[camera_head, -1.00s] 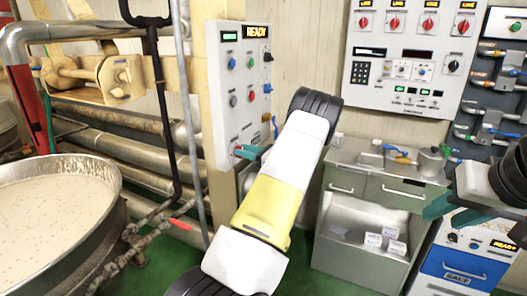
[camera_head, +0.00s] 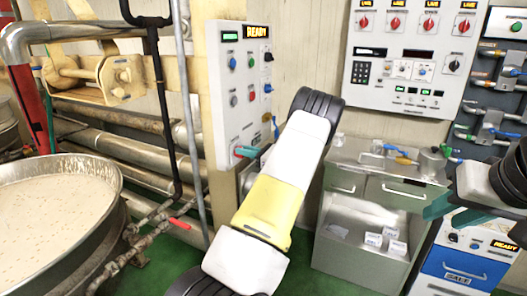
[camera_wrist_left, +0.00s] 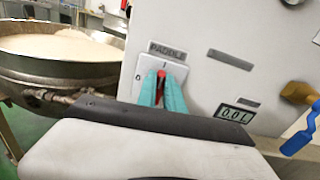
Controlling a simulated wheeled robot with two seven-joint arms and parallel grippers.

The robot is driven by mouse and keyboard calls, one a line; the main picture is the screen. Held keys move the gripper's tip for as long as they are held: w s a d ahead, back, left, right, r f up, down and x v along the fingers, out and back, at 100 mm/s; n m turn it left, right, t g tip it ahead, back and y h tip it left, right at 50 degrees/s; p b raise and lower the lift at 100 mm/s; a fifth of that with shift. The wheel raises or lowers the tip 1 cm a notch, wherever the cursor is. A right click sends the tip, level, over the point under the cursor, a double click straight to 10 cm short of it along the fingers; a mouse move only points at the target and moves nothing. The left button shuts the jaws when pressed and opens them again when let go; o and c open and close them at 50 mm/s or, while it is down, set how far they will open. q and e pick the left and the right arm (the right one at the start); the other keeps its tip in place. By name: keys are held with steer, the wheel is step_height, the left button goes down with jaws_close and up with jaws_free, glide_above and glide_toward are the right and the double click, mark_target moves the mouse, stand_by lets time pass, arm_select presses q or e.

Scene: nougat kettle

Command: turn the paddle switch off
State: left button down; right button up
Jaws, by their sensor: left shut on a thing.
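The paddle switch is a white plate (camera_wrist_left: 178,65) labelled PADDLE with a red handle (camera_wrist_left: 161,82), low on the white control panel (camera_head: 223,100). In the left wrist view the handle stands roughly upright, its top near the "I" mark; an "O" mark is to its left. My left gripper (camera_wrist_left: 162,88) has its teal fingers shut on the red handle, hiding its lower part. In the head view this gripper (camera_head: 247,152) is at the panel's lower edge. My right gripper (camera_head: 450,209) is at the right with its teal fingers apart, seemingly empty.
A kettle of pale mix (camera_head: 60,190) stands at the left. A valve with a blue lever (camera_wrist_left: 298,140) is right of the switch in the wrist view. A metal cabinet (camera_head: 385,190) with small items stands behind, between my arms.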

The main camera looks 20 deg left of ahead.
arm_select(q)
steer(key=shift+s+f+n, duration=0.2)
steer(key=shift+n, duration=2.65)
steer(key=shift+s+f+n, duration=0.2)
steer(key=shift+f+n, duration=0.05)
steer(key=shift+n, duration=2.65)
steer(key=shift+s+f+n, duration=0.2)
steer(key=shift+n, duration=2.65)
steer(key=c, duration=1.5)
jaws_free()
steer(key=shift+o, duration=0.2)
steer(key=d, duration=0.7)
steer(key=shift+s+d, duration=0.3)
steer(key=shift+d, duration=0.1)
